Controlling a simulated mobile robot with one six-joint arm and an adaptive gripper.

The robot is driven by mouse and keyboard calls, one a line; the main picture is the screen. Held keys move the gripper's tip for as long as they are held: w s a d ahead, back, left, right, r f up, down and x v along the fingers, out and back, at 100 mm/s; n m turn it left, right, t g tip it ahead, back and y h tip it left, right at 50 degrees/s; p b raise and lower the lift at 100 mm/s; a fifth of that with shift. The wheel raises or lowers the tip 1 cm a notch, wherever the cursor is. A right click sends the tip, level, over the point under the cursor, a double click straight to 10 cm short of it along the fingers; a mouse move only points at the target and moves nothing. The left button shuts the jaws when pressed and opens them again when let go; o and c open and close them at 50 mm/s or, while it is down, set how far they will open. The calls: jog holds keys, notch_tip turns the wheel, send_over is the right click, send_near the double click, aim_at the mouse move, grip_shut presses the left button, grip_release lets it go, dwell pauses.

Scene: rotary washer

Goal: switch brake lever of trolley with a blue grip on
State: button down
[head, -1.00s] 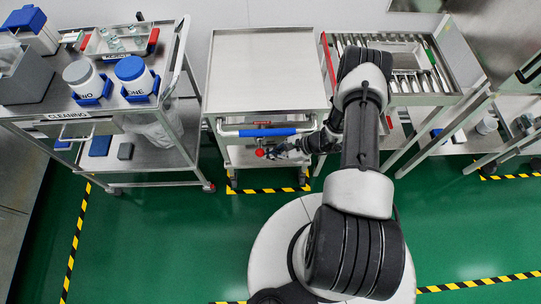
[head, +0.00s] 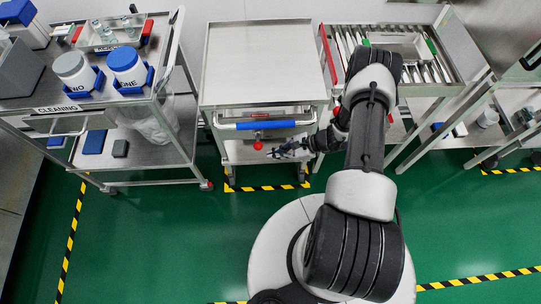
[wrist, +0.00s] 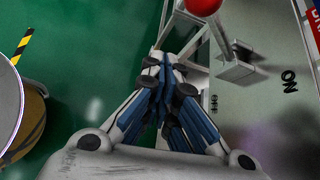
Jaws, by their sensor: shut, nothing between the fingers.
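The trolley (head: 262,60) with the blue grip (head: 266,125) stands in the middle of the head view. A red ball knob (head: 258,145), the brake lever's end, sits just below the grip. In the wrist view the red knob (wrist: 203,5) is cut off by the top edge, on a metal rod (wrist: 219,33). In the wrist view my gripper (wrist: 168,65) lies below and left of the knob.
A cleaning cart (head: 60,109) with white bottles stands to the left. A rack with rollers (head: 440,85) stands to the right, close to my arm. Green floor (head: 150,240) in front is clear, with yellow-black tape (head: 265,188) under the trolley.

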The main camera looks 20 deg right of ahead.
jog(key=d+r+p, duration=0.1)
jog(key=d+r, duration=0.4)
jog(key=d, duration=0.1)
jog(key=shift+s+d+r+p, duration=0.25)
jog(key=shift+s+d+p, duration=0.1)
jog(key=shift+s+p, duration=0.05)
